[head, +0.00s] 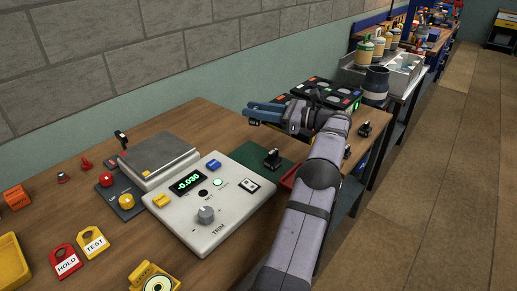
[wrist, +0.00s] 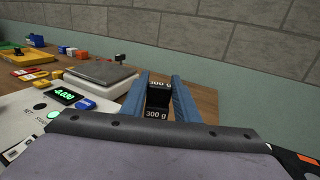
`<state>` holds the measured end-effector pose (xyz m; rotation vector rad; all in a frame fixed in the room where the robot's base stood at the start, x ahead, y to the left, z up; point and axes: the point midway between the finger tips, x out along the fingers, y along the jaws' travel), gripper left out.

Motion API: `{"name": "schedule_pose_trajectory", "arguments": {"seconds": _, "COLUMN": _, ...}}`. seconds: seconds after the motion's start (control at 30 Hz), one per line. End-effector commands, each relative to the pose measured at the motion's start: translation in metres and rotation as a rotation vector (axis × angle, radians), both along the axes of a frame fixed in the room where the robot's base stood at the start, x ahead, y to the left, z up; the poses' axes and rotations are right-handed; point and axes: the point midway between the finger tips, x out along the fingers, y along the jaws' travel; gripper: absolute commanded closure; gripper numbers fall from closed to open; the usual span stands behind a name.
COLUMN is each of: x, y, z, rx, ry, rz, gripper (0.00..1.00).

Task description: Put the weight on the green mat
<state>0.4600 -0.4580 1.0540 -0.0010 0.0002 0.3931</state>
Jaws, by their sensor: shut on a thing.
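My gripper (head: 266,114) has blue fingers and points left, raised above the table near the wall side. In the wrist view the fingers (wrist: 160,98) are shut on a black weight (wrist: 158,98) marked 300 g. I cannot make out the held weight clearly in the head view. The dark green mat (head: 246,152) lies on the table behind the grey control box, below and nearer than the gripper, so the held weight is apart from it. A small black weight-like piece (head: 272,158) stands on the mat.
The control box (head: 216,232) reads -0.030. The scale (head: 158,150) with its grey plate stands behind it. A dark case with round grey discs (head: 332,92) lies behind my arm. Other small black pieces (head: 365,128) stand right of my arm. Bare wood lies between scale and wall.

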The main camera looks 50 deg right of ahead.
Motion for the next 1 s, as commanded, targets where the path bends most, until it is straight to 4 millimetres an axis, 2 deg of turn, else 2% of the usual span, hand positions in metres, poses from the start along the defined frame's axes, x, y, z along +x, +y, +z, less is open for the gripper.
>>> {"name": "schedule_pose_trajectory", "arguments": {"seconds": 0.2, "x": 0.000, "y": 0.000, "z": -0.034, "rx": 0.002, "ry": 0.000, "rz": -0.001, "gripper": 1.00}}
{"name": "schedule_pose_trajectory", "arguments": {"seconds": 0.3, "x": 0.000, "y": 0.000, "z": -0.044, "rx": 0.001, "ry": -0.001, "rz": -0.001, "gripper": 1.00}}
{"name": "schedule_pose_trajectory", "arguments": {"seconds": 0.63, "x": 0.001, "y": 0.000, "z": -0.055, "rx": 0.001, "ry": -0.002, "rz": -0.001, "gripper": 1.00}}
{"name": "schedule_pose_trajectory", "arguments": {"seconds": 0.9, "x": 0.001, "y": 0.000, "z": -0.084, "rx": 0.002, "ry": -0.001, "rz": -0.001, "gripper": 1.00}}
{"name": "schedule_pose_trajectory", "arguments": {"seconds": 1.0, "x": 0.001, "y": 0.000, "z": -0.088, "rx": -0.001, "ry": -0.003, "rz": -0.001, "gripper": 1.00}}
